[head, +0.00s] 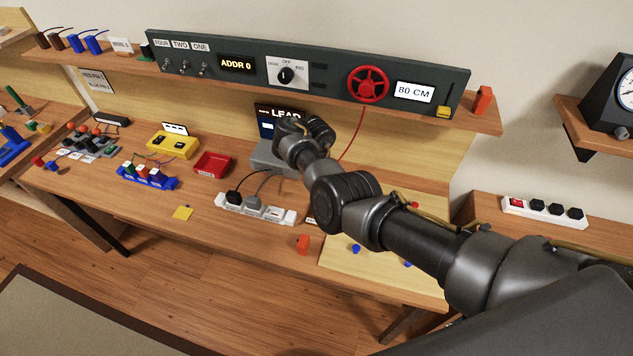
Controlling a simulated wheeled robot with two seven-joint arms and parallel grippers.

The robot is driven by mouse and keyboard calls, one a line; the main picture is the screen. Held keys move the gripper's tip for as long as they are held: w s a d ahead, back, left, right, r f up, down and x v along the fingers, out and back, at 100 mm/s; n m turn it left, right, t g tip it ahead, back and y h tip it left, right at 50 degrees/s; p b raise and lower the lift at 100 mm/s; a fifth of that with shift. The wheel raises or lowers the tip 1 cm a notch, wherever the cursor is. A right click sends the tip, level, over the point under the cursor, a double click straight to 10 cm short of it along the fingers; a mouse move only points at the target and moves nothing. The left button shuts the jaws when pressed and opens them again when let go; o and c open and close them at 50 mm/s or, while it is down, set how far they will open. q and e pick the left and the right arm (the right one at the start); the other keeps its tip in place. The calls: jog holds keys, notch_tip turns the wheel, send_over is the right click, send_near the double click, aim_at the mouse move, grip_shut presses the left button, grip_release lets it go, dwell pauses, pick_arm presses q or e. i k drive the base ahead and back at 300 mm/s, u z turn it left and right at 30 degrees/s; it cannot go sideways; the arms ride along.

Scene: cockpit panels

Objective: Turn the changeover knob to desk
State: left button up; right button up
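The changeover knob (286,75) is a round black knob on a white plate in the dark panel on the shelf. Small labels are printed above it; the top one reads OFF. The exact direction of its pointer is too small to tell. My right arm (345,200) reaches in from the lower right, across the desk. Its far end (292,127) is below the knob, in front of the laptop, and appears apart from the knob. I cannot make out the fingers there. My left gripper is not in view.
The panel also holds toggle switches (186,67), an ADDR 0 display (236,64), a red handwheel (368,84) and a yellow slider (443,111). The space directly before the knob looks clear.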

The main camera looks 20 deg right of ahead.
aim_at(286, 75)
jog(key=k, duration=1)
